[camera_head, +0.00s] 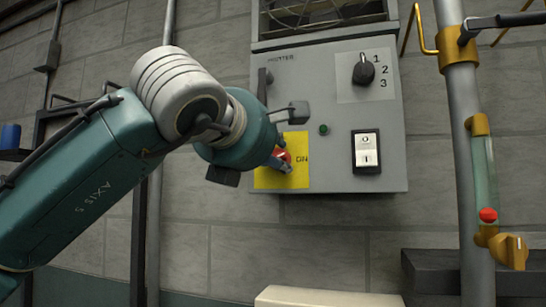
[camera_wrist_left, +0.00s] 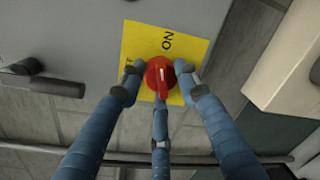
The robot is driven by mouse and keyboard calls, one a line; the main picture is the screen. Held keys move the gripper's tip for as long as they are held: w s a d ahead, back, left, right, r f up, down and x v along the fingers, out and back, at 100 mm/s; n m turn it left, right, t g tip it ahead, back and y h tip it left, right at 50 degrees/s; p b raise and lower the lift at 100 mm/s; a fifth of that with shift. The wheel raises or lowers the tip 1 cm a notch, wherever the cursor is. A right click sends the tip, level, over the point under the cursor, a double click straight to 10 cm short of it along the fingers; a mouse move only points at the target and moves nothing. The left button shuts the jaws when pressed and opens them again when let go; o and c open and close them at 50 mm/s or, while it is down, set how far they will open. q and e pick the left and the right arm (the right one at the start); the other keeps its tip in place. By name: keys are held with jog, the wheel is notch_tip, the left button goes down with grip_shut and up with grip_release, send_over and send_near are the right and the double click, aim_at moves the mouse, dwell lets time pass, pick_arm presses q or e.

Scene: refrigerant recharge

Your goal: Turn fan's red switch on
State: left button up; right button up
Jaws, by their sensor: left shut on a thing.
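The red rotary switch (camera_head: 285,155) sits on a yellow plate (camera_head: 268,177) at the lower left of the grey fan control box. In the left wrist view the red switch (camera_wrist_left: 161,74) has a ridge running up and down the picture, with the word ON above it on the yellow plate (camera_wrist_left: 193,48). Another label, left of the switch, is mostly hidden by a finger. My left gripper (camera_head: 283,162) is shut on the switch; its three fingers (camera_wrist_left: 160,80) surround the knob. My right gripper is not in view.
The grey box (camera_head: 335,105) also carries a black selector knob (camera_head: 363,70) marked 1, 2, 3, a green lamp (camera_head: 323,129) and a black-and-white rocker switch (camera_head: 367,152). A pipe (camera_head: 466,110) with yellow fittings stands on the right. A pale box (camera_head: 325,298) lies below.

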pick_arm(q)
jog(key=shift+s+r+m+y, duration=0.1)
jog(key=shift+r+m+y, duration=0.05)
jog(key=shift+m, duration=0.65)
jog(key=shift+r+m+y, duration=0.1)
jog(key=shift+m+y, duration=0.05)
jog(key=shift+m, duration=0.65)
jog(key=o, duration=0.9)
jog(key=shift+c, duration=0.2)
jog(key=o, duration=0.3)
jog(key=shift+d+f, duration=0.15)
jog(key=v, duration=1.2)
